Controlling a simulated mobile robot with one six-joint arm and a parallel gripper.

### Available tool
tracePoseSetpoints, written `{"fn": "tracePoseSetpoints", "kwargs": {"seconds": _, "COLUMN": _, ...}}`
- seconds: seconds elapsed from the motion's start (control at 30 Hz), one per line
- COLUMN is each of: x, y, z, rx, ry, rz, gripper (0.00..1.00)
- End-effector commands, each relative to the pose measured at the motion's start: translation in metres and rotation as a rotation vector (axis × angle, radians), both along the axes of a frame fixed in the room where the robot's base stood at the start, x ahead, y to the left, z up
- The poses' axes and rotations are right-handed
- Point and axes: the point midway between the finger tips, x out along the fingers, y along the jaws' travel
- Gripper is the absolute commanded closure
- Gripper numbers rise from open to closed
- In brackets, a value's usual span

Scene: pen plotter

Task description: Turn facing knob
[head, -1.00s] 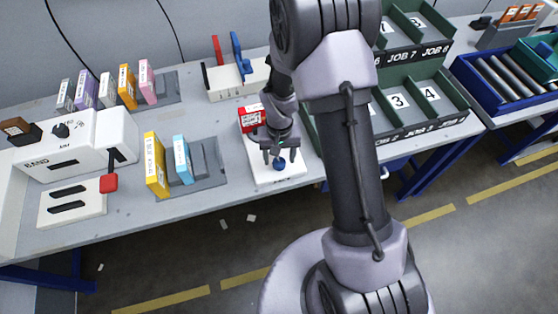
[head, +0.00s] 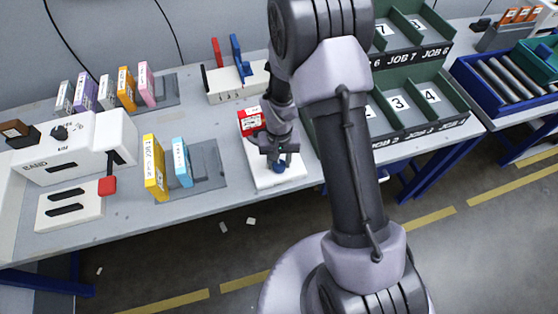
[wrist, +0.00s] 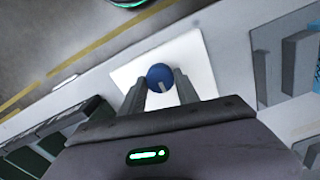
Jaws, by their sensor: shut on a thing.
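The blue round knob (head: 279,168) sits on the front part of a white base plate (head: 262,180) near the bench's front edge. In the wrist view the knob (wrist: 158,73) shows a pale mark on its lower side. My gripper (head: 278,160) is down at the knob, with one finger on each side of it. The wrist view shows my gripper (wrist: 161,82) shut on the knob. The fingers hide part of the knob in the head view.
A red box (head: 251,121) stands on the plate behind my gripper. To the left is a grey holder (head: 207,168) with a yellow box (head: 154,168) and a blue box (head: 182,161). Green job bins (head: 420,118) stand close on the right.

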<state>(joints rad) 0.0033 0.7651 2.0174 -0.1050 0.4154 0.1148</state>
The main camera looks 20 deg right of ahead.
Motion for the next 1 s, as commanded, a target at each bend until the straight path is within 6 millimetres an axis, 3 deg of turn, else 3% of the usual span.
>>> {"fn": "tracePoseSetpoints", "kwargs": {"seconds": 0.27, "x": 0.0001, "y": 0.0, "z": -0.0021, "rx": 0.0, "ry": -0.001, "rz": -0.16, "gripper": 1.0}}
{"fn": "tracePoseSetpoints", "kwargs": {"seconds": 1.0, "x": -0.0002, "y": -0.0002, "z": -0.0028, "rx": 0.0, "ry": 0.0, "rz": -0.859, "gripper": 1.0}}
